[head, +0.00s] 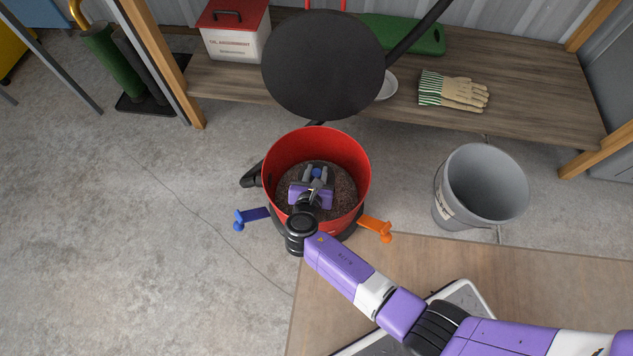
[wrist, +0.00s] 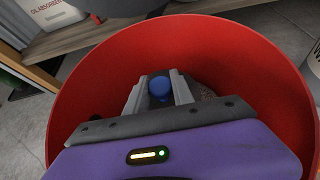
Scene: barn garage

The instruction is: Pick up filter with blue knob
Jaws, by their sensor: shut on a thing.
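The filter is a round, dark grey-brown disc (head: 343,187) inside the open red canister (head: 345,146). Its blue knob (head: 317,173) shows at its middle, and the knob also shows in the wrist view (wrist: 159,88). My gripper (head: 318,176) reaches down into the canister and is shut on the blue knob, with one grey finger on each side of it. My gripper and arm hide the near part of the filter. I cannot tell whether the filter still rests in its seat.
The round black lid (head: 323,64) stands raised behind the canister. Blue (head: 252,216) and orange (head: 376,228) latches stick out at its sides. A grey bucket (head: 480,187) stands right. Behind is a low wooden shelf (head: 540,95) with gloves (head: 452,91) and a red-lidded box (head: 235,30).

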